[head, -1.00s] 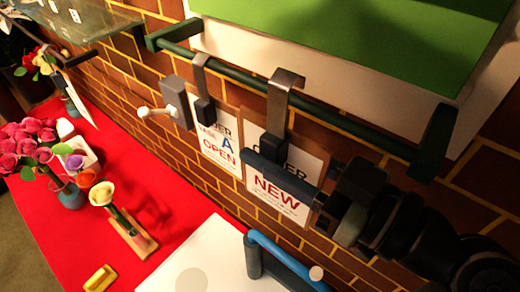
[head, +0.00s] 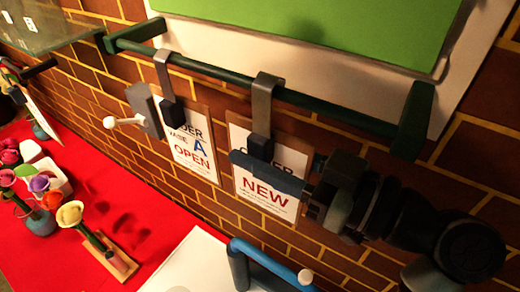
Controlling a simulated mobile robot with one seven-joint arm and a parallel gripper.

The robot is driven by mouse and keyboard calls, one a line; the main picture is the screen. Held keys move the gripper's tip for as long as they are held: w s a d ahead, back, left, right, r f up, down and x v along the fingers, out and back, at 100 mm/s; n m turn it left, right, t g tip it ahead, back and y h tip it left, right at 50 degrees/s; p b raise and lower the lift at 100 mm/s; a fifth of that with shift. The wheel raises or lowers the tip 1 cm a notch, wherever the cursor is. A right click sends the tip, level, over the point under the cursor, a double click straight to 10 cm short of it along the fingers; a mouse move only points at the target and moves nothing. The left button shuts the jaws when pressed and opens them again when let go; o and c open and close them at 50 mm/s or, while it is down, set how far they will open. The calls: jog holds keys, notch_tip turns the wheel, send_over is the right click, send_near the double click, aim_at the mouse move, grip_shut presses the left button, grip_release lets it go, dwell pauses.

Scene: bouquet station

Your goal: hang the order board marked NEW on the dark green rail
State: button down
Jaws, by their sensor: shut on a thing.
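The order board marked NEW (head: 265,197) is a white card on a brown backing, in front of the brick wall. Its grey metal hook (head: 263,105) reaches up across the dark green rail (head: 215,74), with its bent top just above the rail. I cannot tell whether the hook's weight rests on it. My gripper (head: 252,160) comes in from the right and is shut on the board, at the dark block (head: 260,147) below the hook. One long dark finger crosses the card's front; the other finger is hidden.
A second board marked A OPEN (head: 192,148) hangs from the rail close to the left. A grey block with a white knob (head: 140,112) is beside it. Below are a blue bar (head: 270,262), a white surface (head: 187,268) and flowers on a red table (head: 100,200).

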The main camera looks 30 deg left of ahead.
jog(key=shift+c, duration=2.3)
grip_release()
